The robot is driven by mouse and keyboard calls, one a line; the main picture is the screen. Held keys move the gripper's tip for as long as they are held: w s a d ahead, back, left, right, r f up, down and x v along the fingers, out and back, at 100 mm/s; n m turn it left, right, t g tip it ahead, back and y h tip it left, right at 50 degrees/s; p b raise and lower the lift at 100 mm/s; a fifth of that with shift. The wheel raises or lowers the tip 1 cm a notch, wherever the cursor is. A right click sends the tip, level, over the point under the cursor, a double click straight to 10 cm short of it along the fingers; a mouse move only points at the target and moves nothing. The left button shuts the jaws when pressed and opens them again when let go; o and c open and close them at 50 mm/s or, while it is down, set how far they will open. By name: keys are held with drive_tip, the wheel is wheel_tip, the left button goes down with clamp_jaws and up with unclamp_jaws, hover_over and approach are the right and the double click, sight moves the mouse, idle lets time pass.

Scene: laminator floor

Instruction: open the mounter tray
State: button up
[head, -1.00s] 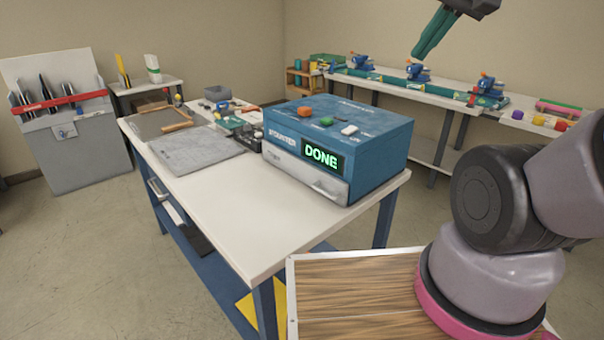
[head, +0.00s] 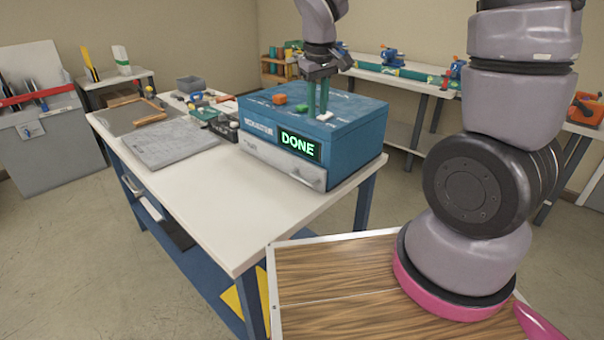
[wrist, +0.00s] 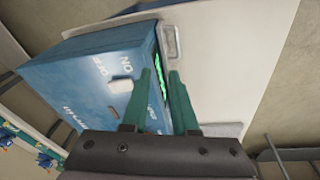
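The mounter (head: 345,133) is a blue box on the white table, with orange, green and white controls on top and a green "DONE" display on its front. Its light grey tray (head: 275,163) is the low front panel; it looks flush with the box. The tray's handle (wrist: 169,42) shows in the wrist view. My gripper (head: 318,112) is above the box near the front top edge, fingers pointing down, empty. In the wrist view my gripper (wrist: 160,75) has its two green fingers apart, with a gap between the tips. Whether the fingers touch the box cannot be told.
A grey mat (head: 165,142) and small tools lie on the table (head: 215,195) left of the mounter. The tabletop in front of the tray is clear. A back bench (head: 415,85) holds blue clamps. A grey tool bin (head: 50,140) stands at left.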

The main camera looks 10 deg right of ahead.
sight(303, 179)
drive_tip(key=a+f+n, duration=0.1)
drive_tip(key=f, duration=0.6)
drive_tip(key=w+a+f+n, duration=0.1)
drive_tip(key=f, duration=0.5)
drive_tip(key=w+a+f+n+g+h, duration=0.1)
drive_tip(key=f, duration=0.6)
drive_tip(key=shift+a+f, duration=0.25)
drive_tip(key=shift+f, duration=0.05)
clamp_jaws()
idle(0.5)
